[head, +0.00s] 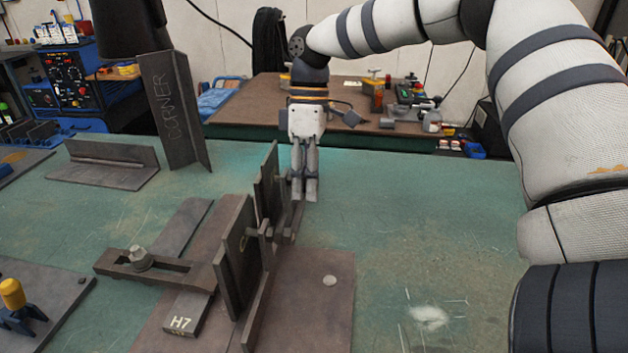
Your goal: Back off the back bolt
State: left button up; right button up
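The fixture's base plate (325,312) lies on the green table, with upright dark steel plates (238,256) standing on it. A bolt (266,232) shows at the middle of these uprights. I cannot clearly make out a back bolt, as the rear upright (268,185) and my fingers cover that area. My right gripper (305,195) points down at the far end of the uprights, just to their right. Its two fingers are close together; whether they touch each other or something between them cannot be told. My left gripper is not in view.
An upright angle marked CORNER (172,110) and a low angle piece (105,165) stand at back left. The table (430,210) is clear at right.

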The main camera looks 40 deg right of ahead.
jog(key=o, duration=0.6)
jog(key=shift+o, duration=0.2)
jog(key=shift+p+v, duration=0.3)
jog(key=shift+v, duration=2.25)
